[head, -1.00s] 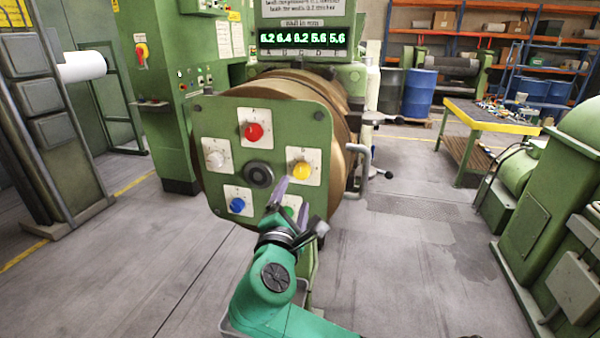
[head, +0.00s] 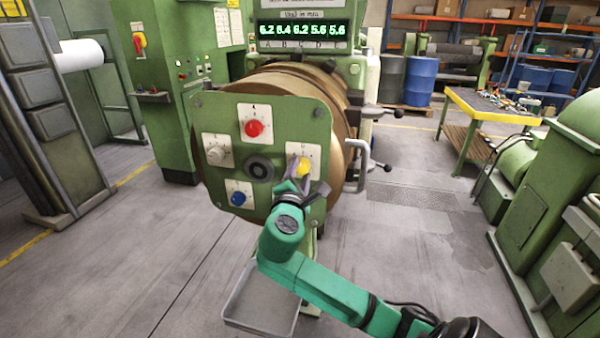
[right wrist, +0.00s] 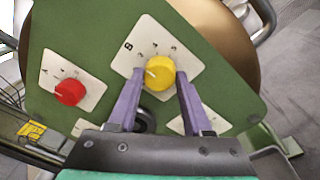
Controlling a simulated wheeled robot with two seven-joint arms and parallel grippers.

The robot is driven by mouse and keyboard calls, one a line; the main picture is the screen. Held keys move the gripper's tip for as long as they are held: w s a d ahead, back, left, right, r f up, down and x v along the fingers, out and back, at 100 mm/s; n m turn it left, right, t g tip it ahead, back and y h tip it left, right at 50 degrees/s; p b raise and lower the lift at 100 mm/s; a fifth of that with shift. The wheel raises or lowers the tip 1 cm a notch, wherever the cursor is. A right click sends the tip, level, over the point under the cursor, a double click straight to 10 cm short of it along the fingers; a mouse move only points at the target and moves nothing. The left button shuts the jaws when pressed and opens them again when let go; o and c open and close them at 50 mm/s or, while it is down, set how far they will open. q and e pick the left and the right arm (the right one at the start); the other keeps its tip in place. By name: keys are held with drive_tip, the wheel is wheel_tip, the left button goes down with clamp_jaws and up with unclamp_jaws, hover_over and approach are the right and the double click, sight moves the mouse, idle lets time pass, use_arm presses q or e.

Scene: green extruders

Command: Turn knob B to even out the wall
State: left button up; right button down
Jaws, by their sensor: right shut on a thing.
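The yellow knob B (head: 304,167) sits on a white dial plate on the green front panel (head: 275,110). My left gripper is out of view.
A red knob (head: 254,128), a white knob (head: 217,155) and a blue knob (head: 238,198) share the panel around a dark hub (head: 260,170). A metal handle (head: 360,165) juts out at the right. A grey tray (head: 262,325) stands below.

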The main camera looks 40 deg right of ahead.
drive_tip(key=shift+f, duration=0.1)
drive_tip(key=shift+f+m+b, duration=0.2)
drive_tip(key=shift+m+b, duration=0.5)
drive_tip(key=shift+b, duration=0.15)
drive_tip(key=m+b, duration=0.6)
drive_tip(key=m+h+b, duration=0.1)
drive_tip(key=m+b, duration=0.5)
drive_tip(key=shift+w+a+f, duration=0.1)
drive_tip(key=shift+f, duration=0.1)
drive_tip(key=shift+r+m+g+h+b, duration=0.15)
drive_tip(key=shift+m+h+b, duration=0.1)
drive_tip(key=shift+m+b, duration=0.55)
drive_tip(key=shift+r+m+g+h+b, duration=0.2)
drive_tip(key=shift+m+b, duration=0.4)
drive_tip(key=shift+m, duration=0.4)
drive_tip(key=shift+f, duration=0.1)
drive_tip(key=shift+c, duration=1.6)
unclamp_jaws()
